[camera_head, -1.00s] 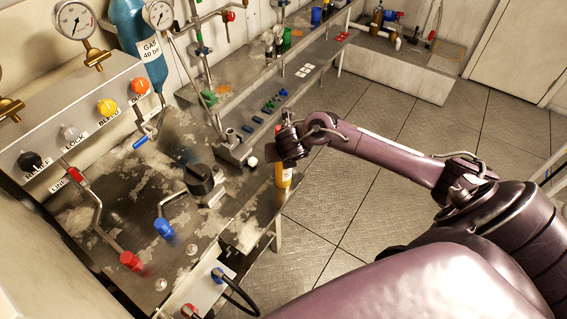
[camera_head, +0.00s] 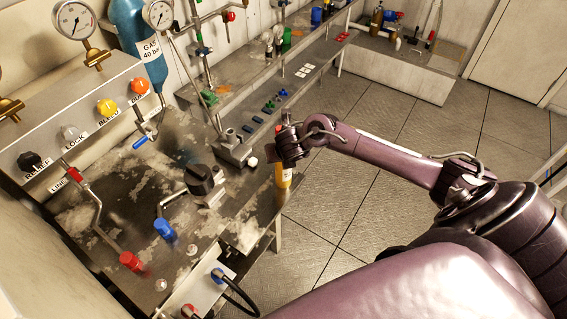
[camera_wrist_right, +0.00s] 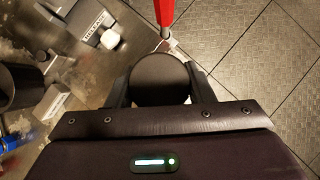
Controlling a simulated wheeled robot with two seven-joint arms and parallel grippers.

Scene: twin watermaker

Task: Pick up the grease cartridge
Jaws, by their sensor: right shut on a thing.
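The grease cartridge (camera_head: 284,176) is a yellow-orange cylinder just beyond the front edge of the bench, in the middle of the head view. My right gripper (camera_head: 286,158) is shut on it, and the cartridge hangs roughly upright below the wrist. Its upper part is hidden by the gripper. In the right wrist view, a dark round end of the cartridge (camera_wrist_right: 160,78) sits between the two fingers of my right gripper (camera_wrist_right: 160,92). My left gripper is not in view.
The worn metal bench (camera_head: 130,185) carries a black knob (camera_head: 200,180), a blue valve handle (camera_head: 163,229) and a red one (camera_head: 131,261). A red rod-like part (camera_wrist_right: 164,12) shows close beyond the cartridge. The tiled floor (camera_head: 345,205) right of the bench is clear.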

